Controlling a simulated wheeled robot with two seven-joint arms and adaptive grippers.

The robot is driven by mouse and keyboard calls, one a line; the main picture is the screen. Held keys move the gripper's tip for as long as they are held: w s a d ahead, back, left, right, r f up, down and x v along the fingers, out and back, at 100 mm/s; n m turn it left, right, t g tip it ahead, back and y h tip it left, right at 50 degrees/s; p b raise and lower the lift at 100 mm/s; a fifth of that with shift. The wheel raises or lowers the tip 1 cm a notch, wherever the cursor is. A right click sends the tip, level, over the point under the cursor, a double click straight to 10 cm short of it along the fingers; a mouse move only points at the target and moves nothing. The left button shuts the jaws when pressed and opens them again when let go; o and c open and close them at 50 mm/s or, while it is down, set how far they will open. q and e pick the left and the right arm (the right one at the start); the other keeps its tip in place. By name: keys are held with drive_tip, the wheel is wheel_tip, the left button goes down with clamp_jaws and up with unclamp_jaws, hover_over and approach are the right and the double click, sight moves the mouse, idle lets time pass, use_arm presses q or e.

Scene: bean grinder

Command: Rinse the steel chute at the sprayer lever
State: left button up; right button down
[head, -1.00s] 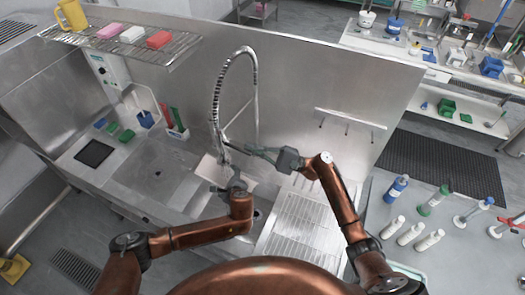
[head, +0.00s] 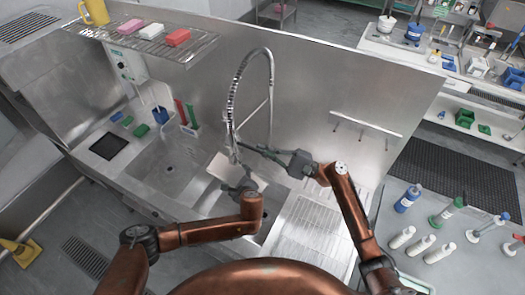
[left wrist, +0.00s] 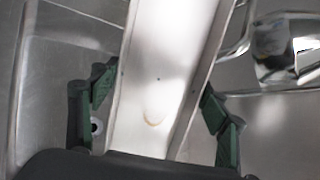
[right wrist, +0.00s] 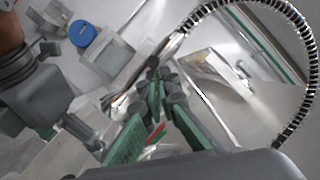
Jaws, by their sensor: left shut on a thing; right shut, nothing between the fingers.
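The steel chute (left wrist: 165,85) is a pale open trough with a small brownish stain near its lower end in the left wrist view. My left gripper (left wrist: 150,105) is shut on it, one green finger along each side. In the head view the chute (head: 219,168) is tilted over the sink, above my left gripper (head: 243,183). The sprayer (head: 232,145) hangs from a spring hose beside the chute. My right gripper (head: 246,149) is shut and empty, with its tips close to the sprayer. Whether they touch the lever is hard to tell.
The spring hose (head: 235,85) arches above both grippers and also curves across the right wrist view (right wrist: 306,60). A ribbed drainboard (head: 305,225) lies to the right of the sink. A wire shelf (head: 140,40) with a yellow jug and coloured blocks hangs at the upper left.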

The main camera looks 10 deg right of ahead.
use_arm(q)
drive_tip(key=shift+r, duration=0.1)
use_arm(e)
drive_tip(key=shift+s+a+r, duration=0.1)
drive_tip(key=shift+a+r, duration=0.05)
drive_tip(key=shift+r, duration=0.25)
use_arm(q)
drive_tip(key=shift+s+a+r, duration=0.1)
drive_tip(key=shift+s, duration=0.05)
use_arm(e)
drive_tip(key=s+d+f, duration=0.1)
drive_tip(key=d+f, duration=0.3)
drive_tip(key=d, duration=0.7)
drive_tip(key=shift+d+f, duration=0.2)
drive_tip(key=shift+s, duration=0.1)
drive_tip(key=shift+r, duration=0.1)
